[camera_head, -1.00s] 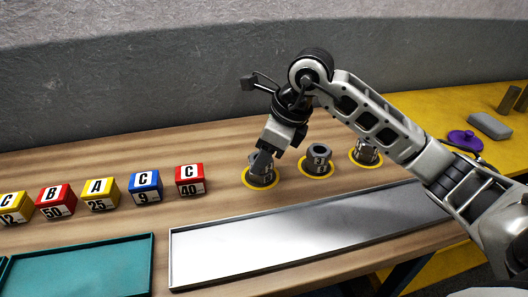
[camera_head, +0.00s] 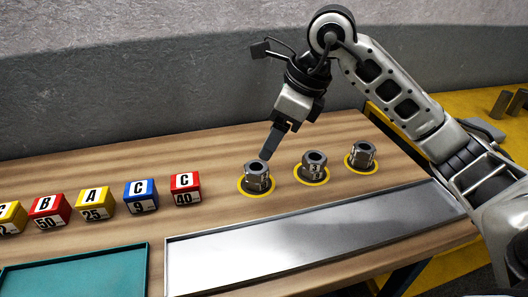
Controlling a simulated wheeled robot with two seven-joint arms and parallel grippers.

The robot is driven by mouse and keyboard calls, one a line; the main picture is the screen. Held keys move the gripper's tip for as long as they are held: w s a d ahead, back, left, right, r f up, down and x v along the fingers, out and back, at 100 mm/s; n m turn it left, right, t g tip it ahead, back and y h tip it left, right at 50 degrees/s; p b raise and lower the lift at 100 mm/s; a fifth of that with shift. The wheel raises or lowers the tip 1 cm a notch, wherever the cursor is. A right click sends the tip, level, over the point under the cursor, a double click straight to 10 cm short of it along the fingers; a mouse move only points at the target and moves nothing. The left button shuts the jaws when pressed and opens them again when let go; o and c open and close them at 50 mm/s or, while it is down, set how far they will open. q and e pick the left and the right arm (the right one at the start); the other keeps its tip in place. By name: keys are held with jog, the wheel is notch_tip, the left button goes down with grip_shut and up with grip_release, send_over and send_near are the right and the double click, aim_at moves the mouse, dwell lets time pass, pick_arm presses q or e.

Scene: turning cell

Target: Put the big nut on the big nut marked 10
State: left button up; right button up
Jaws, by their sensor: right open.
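Three grey hex nuts stand on yellow rings at the right of the wooden table: a left nut (camera_head: 256,179), a middle nut (camera_head: 312,168) and a right nut (camera_head: 361,156). Each has a dark hole on top and small pale marks on its side. The middle one seems to show a 3; the other marks are too small to read, so I cannot tell which is marked 10. The left nut looks tall, but I cannot tell whether it is two stacked pieces. My right gripper (camera_head: 271,150) is open and empty, just above and right of the left nut. My left gripper is out of view.
A long shiny metal tray (camera_head: 310,238) lies in front of the nuts. A teal tray (camera_head: 75,275) is at front left. Several lettered cubes, including a red C cube (camera_head: 185,190), stand in a row left of the nuts. A grey block (camera_head: 484,131) lies on the yellow surface at right.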

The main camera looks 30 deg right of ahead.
jog(key=shift+v, duration=2.2)
